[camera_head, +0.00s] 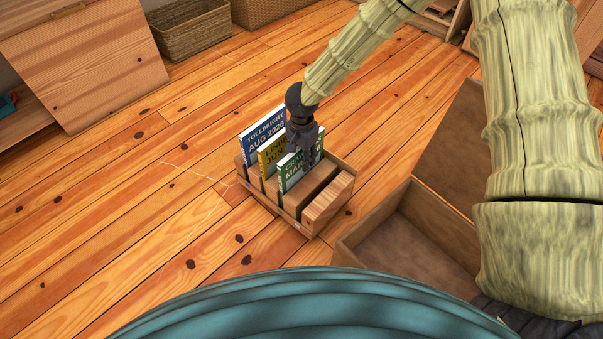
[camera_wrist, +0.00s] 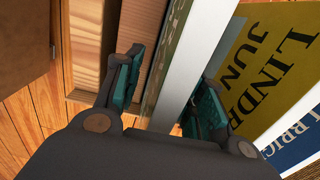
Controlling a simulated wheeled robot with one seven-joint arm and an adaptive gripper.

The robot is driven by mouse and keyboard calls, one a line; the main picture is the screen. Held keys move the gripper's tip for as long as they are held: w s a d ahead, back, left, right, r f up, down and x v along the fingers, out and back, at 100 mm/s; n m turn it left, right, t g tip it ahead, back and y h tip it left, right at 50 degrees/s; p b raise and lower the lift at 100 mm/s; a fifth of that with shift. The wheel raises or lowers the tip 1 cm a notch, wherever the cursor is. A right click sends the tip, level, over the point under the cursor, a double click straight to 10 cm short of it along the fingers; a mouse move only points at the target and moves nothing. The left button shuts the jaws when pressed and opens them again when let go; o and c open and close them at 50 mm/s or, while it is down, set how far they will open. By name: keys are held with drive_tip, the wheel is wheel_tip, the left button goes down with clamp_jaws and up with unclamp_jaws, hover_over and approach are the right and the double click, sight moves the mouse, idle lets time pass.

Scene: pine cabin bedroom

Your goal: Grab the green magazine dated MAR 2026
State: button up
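The green magazine (camera_head: 289,176) stands upright in a slot of a wooden rack (camera_head: 329,204) on the floor. Its cover shows "MAR", with the rest of the date hidden by my gripper (camera_head: 305,150). In the wrist view, my gripper (camera_wrist: 170,70) points down with its teal-padded fingers on either side of the green magazine (camera_wrist: 195,65), seen nearly edge-on. A gap shows between the left pad and the green cover. The right finger is close to the magazine's other face; whether it touches is unclear.
Behind it in the rack stand a yellow magazine (camera_head: 267,160) marked "JUN" and a blue magazine (camera_head: 262,135) marked "AUG 2026". The rack's front slots look empty. An open wooden box (camera_head: 400,235) stands close at the right. The floor left of the rack is clear.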

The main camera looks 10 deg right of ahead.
drive_tip(key=shift+c, duration=0.3)
clamp_jaws()
drive_tip(key=shift+r, duration=0.15)
